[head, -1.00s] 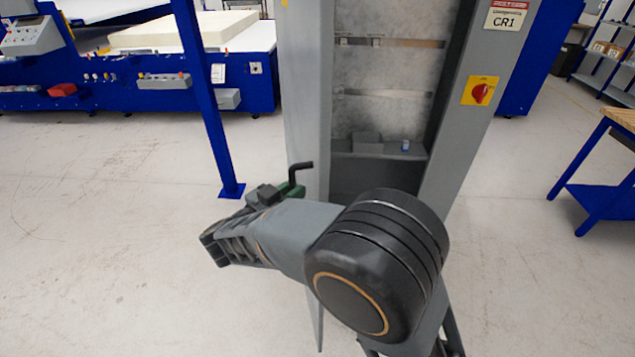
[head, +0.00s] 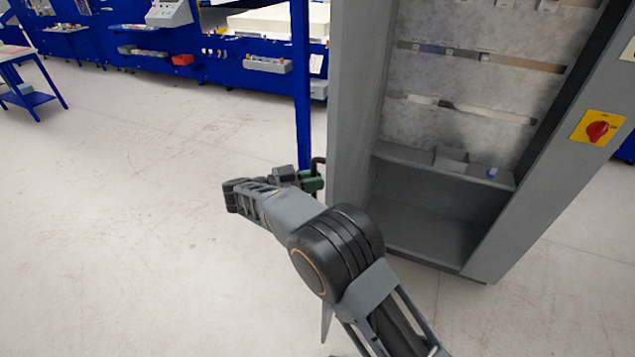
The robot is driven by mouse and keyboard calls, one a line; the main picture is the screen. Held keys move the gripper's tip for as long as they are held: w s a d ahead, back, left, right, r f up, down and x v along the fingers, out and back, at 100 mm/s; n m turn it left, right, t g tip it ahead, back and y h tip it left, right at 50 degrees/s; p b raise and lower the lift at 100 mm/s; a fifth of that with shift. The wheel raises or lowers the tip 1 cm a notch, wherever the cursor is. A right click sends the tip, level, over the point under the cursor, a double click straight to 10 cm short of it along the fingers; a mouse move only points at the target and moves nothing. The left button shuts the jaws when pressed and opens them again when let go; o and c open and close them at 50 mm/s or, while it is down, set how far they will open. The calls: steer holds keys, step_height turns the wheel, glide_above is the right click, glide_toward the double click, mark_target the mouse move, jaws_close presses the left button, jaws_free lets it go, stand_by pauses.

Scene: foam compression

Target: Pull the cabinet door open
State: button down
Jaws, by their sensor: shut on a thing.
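The grey cabinet (head: 548,215) stands upright at the right with its inside in view. Its grey door (head: 358,90) stands open at the left side of the cabinet; my arm hides part of its lower end. The black door handle (head: 319,164) shows at the door's left edge. My gripper (head: 312,181) is shut on the handle, with its green part beside it. The fingertips are small and partly hidden, so the exact grip is hard to see.
A red switch on a yellow plate (head: 598,128) is on the cabinet's right front. A blue post (head: 300,90) stands behind the gripper. Blue machines (head: 215,65) line the back. The pale floor (head: 130,210) at the left is clear.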

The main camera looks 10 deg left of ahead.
steer(key=shift+r, duration=0.15)
steer(key=c, duration=1.1)
jaws_free()
steer(key=shift+w, duration=0.1)
steer(key=shift+c, duration=0.2)
steer(key=shift+o, duration=0.2)
steer(key=shift+a, duration=0.1)
